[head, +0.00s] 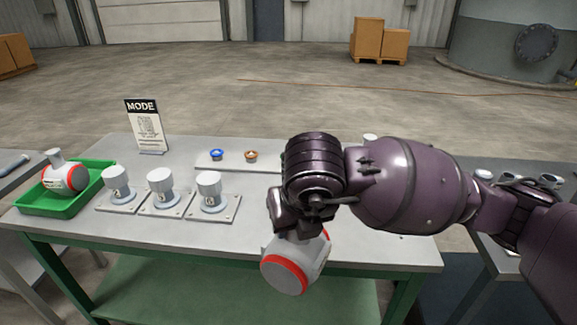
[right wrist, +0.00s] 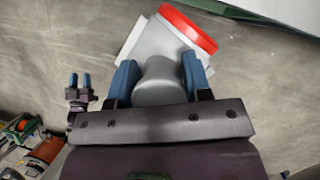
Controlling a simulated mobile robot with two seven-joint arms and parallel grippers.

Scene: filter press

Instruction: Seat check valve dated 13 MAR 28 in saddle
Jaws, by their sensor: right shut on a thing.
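My right gripper (right wrist: 160,80) is shut on the grey neck of a check valve (right wrist: 170,40), a pale grey body with a red ring. In the head view this valve (head: 297,262) hangs tilted at the table's front edge, below my right wrist. A similar valve with red rings (head: 65,178) lies in a green tray (head: 58,207) at the table's left end. Date marks on both are too small to read. I cannot make out a saddle for certain. My left gripper (right wrist: 80,80) shows small in the right wrist view, its fingers apart and empty.
Several white-capped fittings (head: 160,180) stand on square plates left of centre. My right arm hides much of the table's right side.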

